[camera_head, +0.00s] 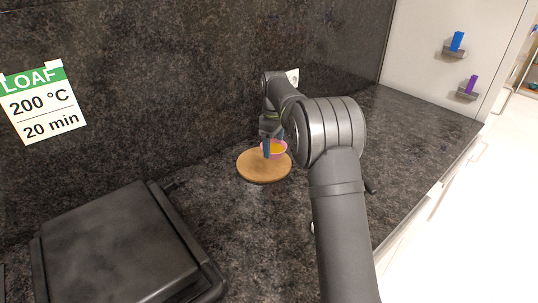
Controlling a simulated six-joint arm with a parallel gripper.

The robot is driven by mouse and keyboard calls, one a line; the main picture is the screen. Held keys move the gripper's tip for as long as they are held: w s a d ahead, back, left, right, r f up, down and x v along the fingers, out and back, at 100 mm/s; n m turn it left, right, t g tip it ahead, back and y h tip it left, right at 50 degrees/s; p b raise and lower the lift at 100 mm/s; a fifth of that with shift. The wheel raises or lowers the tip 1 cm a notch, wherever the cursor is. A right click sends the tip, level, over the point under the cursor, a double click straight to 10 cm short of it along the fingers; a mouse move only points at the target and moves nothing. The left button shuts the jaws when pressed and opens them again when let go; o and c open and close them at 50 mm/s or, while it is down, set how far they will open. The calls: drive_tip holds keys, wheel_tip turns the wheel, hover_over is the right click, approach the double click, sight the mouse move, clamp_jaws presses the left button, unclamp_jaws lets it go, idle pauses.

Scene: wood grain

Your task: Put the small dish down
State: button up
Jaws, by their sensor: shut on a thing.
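The small dish (280,155) is pink with something yellow-orange inside. It shows at the right part of a round wooden board (262,177) on the dark counter. My gripper (267,148) is at the dish's left rim, pointing down, and is shut on it. The dish looks about level. I cannot tell whether its base touches the board or is held just above it. My arm hides part of the area to the right of the dish.
A black lidded appliance (115,252) stands at the front left. A loaf card (42,104) hangs on the dark back wall. Blue (457,41) and purple (472,84) items sit on small wall holders at the right. The counter between board and appliance is clear.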

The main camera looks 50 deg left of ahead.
drive_tip(key=shift+s+a+f, duration=0.4)
drive_tip(key=shift+a+f, duration=0.05)
drive_tip(key=shift+a, duration=0.25)
drive_tip(key=shift+f, duration=1.95)
drive_tip(key=shift+f, duration=0.1)
drive_tip(key=o, duration=1)
drive_tip(key=shift+f, duration=0.1)
wheel_tip(320, 180, up, 12)
drive_tip(key=shift+r, duration=0.15)
